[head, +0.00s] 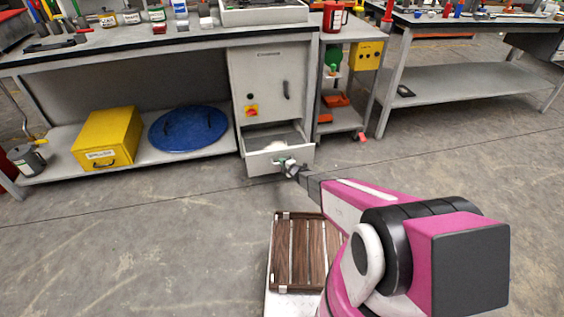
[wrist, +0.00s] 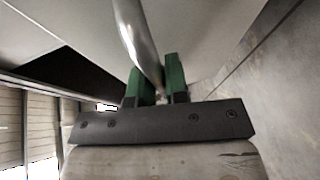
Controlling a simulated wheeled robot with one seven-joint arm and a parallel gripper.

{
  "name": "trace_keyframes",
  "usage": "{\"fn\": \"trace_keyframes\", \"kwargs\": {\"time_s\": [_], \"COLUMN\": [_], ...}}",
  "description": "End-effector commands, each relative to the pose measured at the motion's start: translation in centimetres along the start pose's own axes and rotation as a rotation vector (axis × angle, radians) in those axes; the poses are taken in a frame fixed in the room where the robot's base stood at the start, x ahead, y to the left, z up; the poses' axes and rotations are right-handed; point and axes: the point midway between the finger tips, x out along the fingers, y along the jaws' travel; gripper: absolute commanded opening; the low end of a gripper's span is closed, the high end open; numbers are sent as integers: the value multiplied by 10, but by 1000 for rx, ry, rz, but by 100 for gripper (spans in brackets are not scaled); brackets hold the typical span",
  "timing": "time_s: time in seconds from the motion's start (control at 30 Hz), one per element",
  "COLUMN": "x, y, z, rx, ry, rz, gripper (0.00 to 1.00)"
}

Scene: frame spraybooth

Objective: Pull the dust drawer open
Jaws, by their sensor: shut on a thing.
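The dust drawer (head: 265,161) is at the bottom of a light grey cabinet (head: 262,85), under the workbench. It stands partly out of the cabinet, and its inside shows from above with something pale in it. My gripper (head: 285,162) is at the drawer's front. In the wrist view my gripper (wrist: 160,90) has green fingers on both sides of a shiny metal bar, the drawer handle (wrist: 136,35), and is shut on it. The handle is mostly hidden by the gripper in the head view.
A yellow box (head: 108,137) and a round blue lid (head: 188,129) lie on the bench's lower shelf, left of the cabinet. A grey cart with a red can (head: 335,17) stands to the right. A wooden slatted crate (head: 298,252) is near my arm. The floor before the drawer is clear.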

Motion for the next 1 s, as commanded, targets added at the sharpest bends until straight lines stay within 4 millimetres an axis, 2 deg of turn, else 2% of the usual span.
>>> {"fn": "trace_keyframes", "kwargs": {"time_s": [0.13,0.5,0.53,0.57,0.6,1.0], "x": [-11,-12,-12,-12,-12,-12], "y": [-2,-3,-3,-3,-3,-2], "z": [-4,-5,-5,-5,-5,-5], "rx": [0,0,0,0,0,0], "ry": [-1,0,0,0,0,0], "rz": [-1,0,0,0,0,0], "gripper": [0,0,24,34,39,39]}}
